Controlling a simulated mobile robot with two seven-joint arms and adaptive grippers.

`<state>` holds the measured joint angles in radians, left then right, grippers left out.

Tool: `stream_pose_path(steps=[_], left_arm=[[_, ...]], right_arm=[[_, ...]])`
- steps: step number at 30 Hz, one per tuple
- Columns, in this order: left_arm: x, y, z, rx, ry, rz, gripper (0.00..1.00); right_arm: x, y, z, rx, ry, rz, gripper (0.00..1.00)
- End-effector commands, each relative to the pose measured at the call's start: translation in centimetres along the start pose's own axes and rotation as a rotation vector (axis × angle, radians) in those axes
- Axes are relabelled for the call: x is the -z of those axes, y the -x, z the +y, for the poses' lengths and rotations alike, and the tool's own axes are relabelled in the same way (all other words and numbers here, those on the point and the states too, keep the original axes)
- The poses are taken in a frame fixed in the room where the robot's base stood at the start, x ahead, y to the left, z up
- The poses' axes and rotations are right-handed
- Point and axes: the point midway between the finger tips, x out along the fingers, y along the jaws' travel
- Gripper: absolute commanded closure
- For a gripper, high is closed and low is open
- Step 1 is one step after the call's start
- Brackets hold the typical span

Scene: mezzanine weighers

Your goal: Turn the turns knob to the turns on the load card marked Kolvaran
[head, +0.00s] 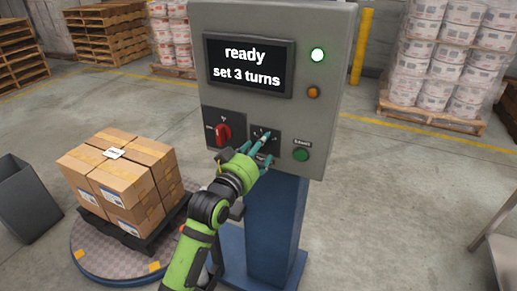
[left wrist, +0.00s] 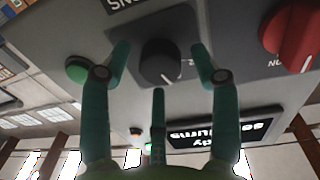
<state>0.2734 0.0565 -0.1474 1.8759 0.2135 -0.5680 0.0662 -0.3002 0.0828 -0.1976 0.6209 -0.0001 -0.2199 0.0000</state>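The grey control cabinet (head: 270,20) has a dark turns-knob plate (head: 277,148) low on its front. In the head view the fingers mostly cover the knob. In the left wrist view, turned upside down, the black round knob (left wrist: 160,62) with a white pointer line shows clearly. My left gripper (head: 254,147) is at the plate, its teal fingers spread on both sides of the knob with visible gaps. The screen (head: 248,66) reads "ready set 3 turns". A white label (head: 114,153) lies on the carton stack; I cannot read it or find the name Kolvaran. My right gripper is not in view.
A red switch (head: 222,132) is left of the knob and a green button (head: 301,154) right of it. Cartons (head: 120,180) sit on a round turntable (head: 88,265) at left. The floor to the right is mostly clear.

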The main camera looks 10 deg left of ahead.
Motion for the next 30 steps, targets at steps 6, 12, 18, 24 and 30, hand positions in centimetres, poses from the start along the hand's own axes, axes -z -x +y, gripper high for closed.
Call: stream_pose_path(steps=[6, 12, 18, 24, 30], left_arm=[[0.0, 0.0, 0.0, 0.0, 0.0, 0.0, 0.93], [0.1, 0.0, 0.0, 0.0, -0.009, 0.0, 0.93], [0.2, 0.0, 0.0, 0.001, -0.071, -0.003, 0.94], [0.4, 0.0, 0.0, 0.001, -0.204, -0.01, 0.93], [0.5, 0.0, 0.0, 0.003, -0.388, -0.018, 0.93]], right_arm=[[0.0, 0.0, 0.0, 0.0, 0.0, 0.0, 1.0], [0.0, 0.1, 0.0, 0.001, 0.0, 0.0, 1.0], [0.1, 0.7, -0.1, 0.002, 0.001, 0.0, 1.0], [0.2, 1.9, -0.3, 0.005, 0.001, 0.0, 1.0], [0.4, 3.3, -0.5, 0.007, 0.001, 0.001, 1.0]])
